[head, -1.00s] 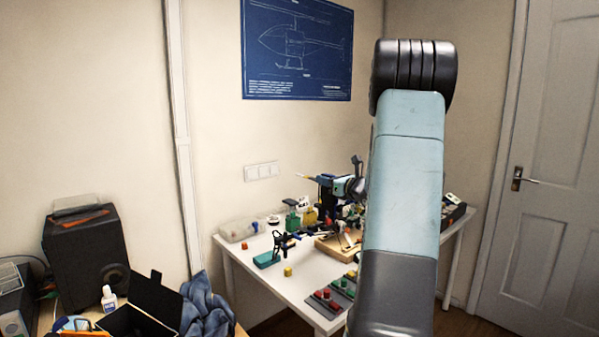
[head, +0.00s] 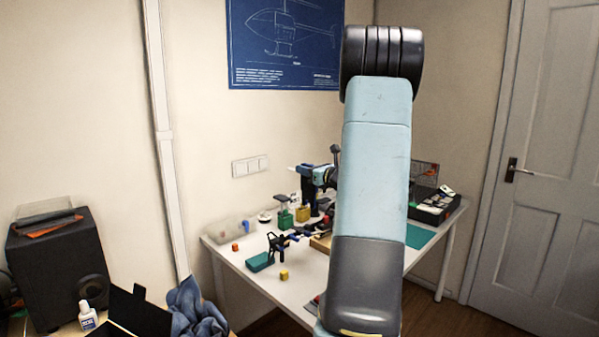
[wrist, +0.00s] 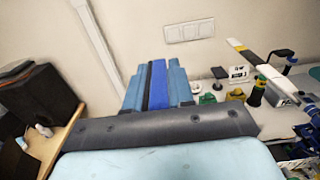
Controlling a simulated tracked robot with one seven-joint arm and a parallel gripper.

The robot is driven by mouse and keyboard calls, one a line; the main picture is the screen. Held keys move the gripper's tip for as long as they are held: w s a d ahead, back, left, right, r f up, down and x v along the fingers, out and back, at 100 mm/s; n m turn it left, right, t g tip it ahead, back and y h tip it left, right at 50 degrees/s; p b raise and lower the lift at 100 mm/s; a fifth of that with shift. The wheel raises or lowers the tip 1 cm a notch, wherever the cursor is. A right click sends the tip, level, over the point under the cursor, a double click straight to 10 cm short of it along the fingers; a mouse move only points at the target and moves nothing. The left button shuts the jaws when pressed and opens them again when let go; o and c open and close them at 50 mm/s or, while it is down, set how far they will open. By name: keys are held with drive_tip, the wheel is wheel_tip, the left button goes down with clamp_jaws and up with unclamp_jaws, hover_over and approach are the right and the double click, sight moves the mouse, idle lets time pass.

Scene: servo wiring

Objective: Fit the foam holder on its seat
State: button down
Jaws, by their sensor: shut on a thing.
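My gripper (wrist: 155,88) is shut on a blue piece (wrist: 158,82), a bright blue strip between its paler fingers in the wrist view. I cannot tell whether this is the foam holder. In the head view my gripper (head: 320,176) is above the back of the white table (head: 325,270), partly hidden behind my arm. A dark blue part (head: 307,183) shows beside it, clear of the tabletop. Below it a wooden board (head: 320,243) is mostly hidden. I cannot make out the seat for certain.
A black stand on a teal base (head: 260,262), a yellow cube (head: 284,275) and a red cube (head: 235,247) are on the table. A black speaker (head: 58,268) is at left.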

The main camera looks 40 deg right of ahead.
sight(303, 196)
drive_tip(key=shift+w+a+f, duration=0.1)
drive_tip(key=shift+w+f, duration=0.05)
drive_tip(key=shift+f, duration=0.75)
drive_tip(key=shift+w+a+f, duration=0.1)
drive_tip(key=shift+f, duration=0.8)
drive_tip(key=shift+d+f, duration=0.1)
drive_tip(key=shift+f, duration=3.15)
idle(0.4)
drive_tip(key=c, duration=0.9)
unclamp_jaws()
drive_tip(key=shift+s, duration=0.1)
drive_tip(key=s+d, duration=0.1)
drive_tip(key=s, duration=1.2)
drive_tip(key=shift+s+d, duration=0.25)
drive_tip(key=shift+d, duration=0.15)
